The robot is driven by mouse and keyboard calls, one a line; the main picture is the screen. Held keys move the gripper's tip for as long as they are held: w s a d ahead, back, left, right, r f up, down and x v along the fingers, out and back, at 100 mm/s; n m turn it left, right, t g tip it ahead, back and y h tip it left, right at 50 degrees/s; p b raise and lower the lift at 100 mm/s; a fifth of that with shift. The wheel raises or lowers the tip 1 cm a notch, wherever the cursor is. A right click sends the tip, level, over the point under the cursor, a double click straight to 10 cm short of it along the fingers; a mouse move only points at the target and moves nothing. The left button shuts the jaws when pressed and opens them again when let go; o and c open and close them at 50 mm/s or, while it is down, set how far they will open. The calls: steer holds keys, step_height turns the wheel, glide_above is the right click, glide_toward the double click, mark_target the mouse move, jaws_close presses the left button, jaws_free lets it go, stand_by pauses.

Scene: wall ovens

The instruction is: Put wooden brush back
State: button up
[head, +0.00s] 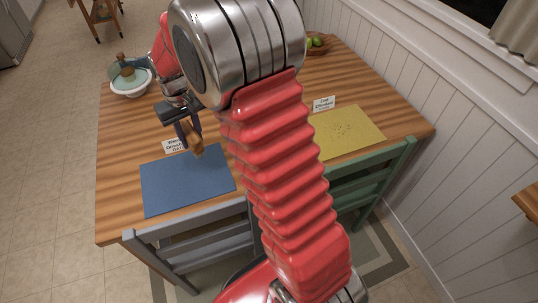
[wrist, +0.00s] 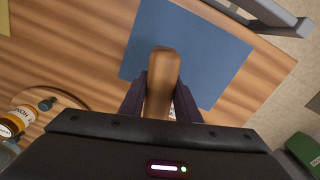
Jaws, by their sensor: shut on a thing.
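My gripper (head: 191,136) is shut on the wooden brush (head: 196,149) and holds it near the far edge of the blue mat (head: 188,185) in the head view. In the wrist view the brush (wrist: 162,75) shows as a rounded brown wooden piece between the two dark fingers of my gripper (wrist: 161,92). The blue mat (wrist: 200,50) lies behind it there. The brush appears above the table, but its exact height cannot be told. Its lower end is hidden in the wrist view.
A small sign (head: 174,146) stands at the mat's far edge. A yellow mat (head: 350,130) with its own sign (head: 324,103) lies right. Grey (head: 205,245) and green (head: 375,180) chairs line the near edge. A bottle (wrist: 20,117) lies left.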

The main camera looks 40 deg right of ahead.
steer(key=s+d+m, duration=0.1)
steer(key=s+d, duration=0.3)
steer(key=d, duration=0.7)
steer(key=s+d+m, duration=0.1)
steer(key=s+d, duration=0.4)
steer(key=d, duration=0.7)
steer(key=shift+s+f+m, duration=0.2)
steer(key=shift+f+m, duration=0.2)
steer(key=shift+f, duration=3.15)
steer(key=shift+f, duration=1.85)
steer(key=shift+f, duration=0.1)
